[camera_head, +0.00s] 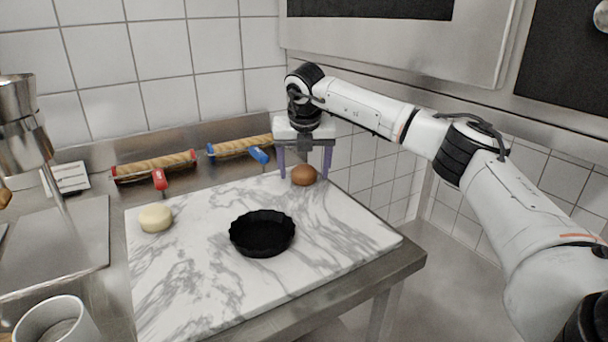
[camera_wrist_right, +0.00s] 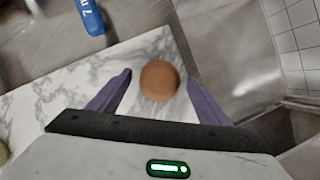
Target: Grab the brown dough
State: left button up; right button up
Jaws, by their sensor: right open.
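The brown dough (camera_head: 304,175) is a round ball on the marble board near its back right corner. My right gripper (camera_head: 305,172) is open above the dough, with its two purple fingers pointing down on either side of it. In the right wrist view the dough (camera_wrist_right: 160,80) lies between the open fingertips (camera_wrist_right: 159,74), with a gap on each side. A pale dough ball (camera_head: 155,218) sits on the left part of the board. My left gripper is not in view.
A black fluted pan (camera_head: 263,233) stands mid-board on the marble board (camera_head: 190,285). Two rolls with red (camera_head: 160,180) and blue (camera_head: 259,155) tags lie along the back wall. A white cup (camera_head: 55,322) is at the front left. The board's front right is clear.

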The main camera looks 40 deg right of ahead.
jog(key=shift+c, duration=0.4)
jog(key=c, duration=1.1)
